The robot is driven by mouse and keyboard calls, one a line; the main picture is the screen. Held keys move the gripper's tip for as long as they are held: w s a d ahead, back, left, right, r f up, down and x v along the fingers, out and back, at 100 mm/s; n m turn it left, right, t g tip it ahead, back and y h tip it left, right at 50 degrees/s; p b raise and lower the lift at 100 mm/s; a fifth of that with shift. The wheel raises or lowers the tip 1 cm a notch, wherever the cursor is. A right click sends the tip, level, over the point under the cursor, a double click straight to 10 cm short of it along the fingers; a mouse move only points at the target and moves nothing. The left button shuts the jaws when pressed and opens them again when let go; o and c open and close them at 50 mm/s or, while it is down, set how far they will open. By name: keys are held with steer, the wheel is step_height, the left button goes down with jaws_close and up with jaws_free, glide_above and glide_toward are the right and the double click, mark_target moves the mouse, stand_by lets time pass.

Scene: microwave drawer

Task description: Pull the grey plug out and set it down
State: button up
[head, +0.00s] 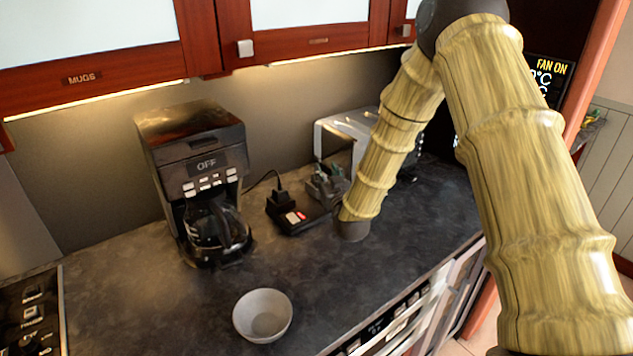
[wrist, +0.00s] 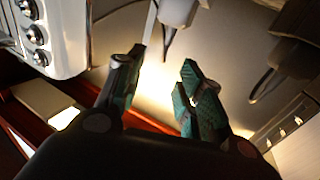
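The grey plug (wrist: 178,12) is at the top edge of the wrist view, partly cut off, with a short lead coming out of its end. It lies just beyond my fingertips, more toward the right finger, and it looks apart from both. My gripper (wrist: 163,64) is open, with its two green-grey fingers spread and nothing seen between them. In the head view my gripper (head: 327,182) is low over the counter at the right end of a black power strip (head: 290,222). The grey plug cannot be made out there; my gripper and arm may cover it.
A coffee maker (head: 190,150) is left, a silver toaster (head: 340,128) behind. A grey bowl (head: 262,315) is in front. Counter around the bowl is clear.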

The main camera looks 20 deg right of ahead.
steer(key=w, duration=0.2)
steer(key=w+f+p, duration=0.1)
steer(key=w+f, duration=0.1)
steer(key=w, duration=0.1)
steer(key=shift+w+a+f+p, duration=0.1)
steer(key=shift+w+f+p, duration=0.1)
steer(key=shift+w+p, duration=0.2)
steer(key=shift+w, duration=0.2)
steer(key=shift+w+r+p, duration=0.35)
steer(key=shift+w+p, duration=0.05)
steer(key=shift+p, duration=0.1)
steer(key=shift+w+f, duration=0.45)
steer(key=shift+s+r, duration=0.15)
steer(key=shift+r, duration=0.05)
steer(key=c, duration=0.4)
jaws_close()
